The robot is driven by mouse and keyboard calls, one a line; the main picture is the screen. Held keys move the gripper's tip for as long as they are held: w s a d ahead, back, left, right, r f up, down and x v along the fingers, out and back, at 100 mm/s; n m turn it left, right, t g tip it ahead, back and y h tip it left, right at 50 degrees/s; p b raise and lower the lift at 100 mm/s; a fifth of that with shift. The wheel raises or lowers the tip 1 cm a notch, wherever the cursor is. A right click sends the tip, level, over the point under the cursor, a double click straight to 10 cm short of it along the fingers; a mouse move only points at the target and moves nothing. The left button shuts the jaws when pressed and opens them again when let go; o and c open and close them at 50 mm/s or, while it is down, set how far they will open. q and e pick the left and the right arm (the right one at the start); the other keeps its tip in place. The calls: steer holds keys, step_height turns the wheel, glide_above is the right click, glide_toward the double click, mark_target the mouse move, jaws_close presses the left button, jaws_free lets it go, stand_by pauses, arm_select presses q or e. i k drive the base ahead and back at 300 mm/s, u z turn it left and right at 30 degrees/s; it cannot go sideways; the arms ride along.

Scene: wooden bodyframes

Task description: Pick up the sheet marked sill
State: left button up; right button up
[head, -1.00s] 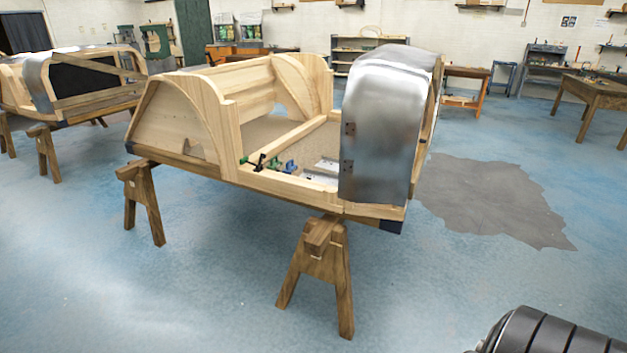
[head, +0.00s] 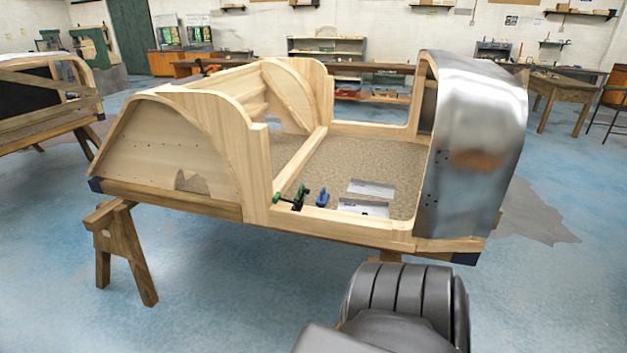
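Two small pale metal sheets lie on the speckled floor panel of the wooden bodyframe (head: 255,190). The farther sheet (head: 371,187) lies flat on the panel. The nearer sheet (head: 362,207) lies close behind the front rail and has small dark marks. The marks are too small to read, so I cannot tell which sheet is marked sill. Neither of my grippers is in view. A dark ribbed part of my own body shows at the bottom, in front of the frame.
A green-handled clamp (head: 299,197) and a blue clamp (head: 322,197) stand at the front rail, left of the sheets. A curved shiny metal panel (head: 475,140) rises at the right end. Wooden trestles (head: 122,250) support the frame. The floor in front at left is clear.

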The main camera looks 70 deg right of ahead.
mark_target(347, 204)
steer(key=z, duration=0.15)
steer(key=i, duration=1.35)
steer(key=z, duration=1.3)
steer(key=i, duration=0.85)
steer(key=z, duration=1)
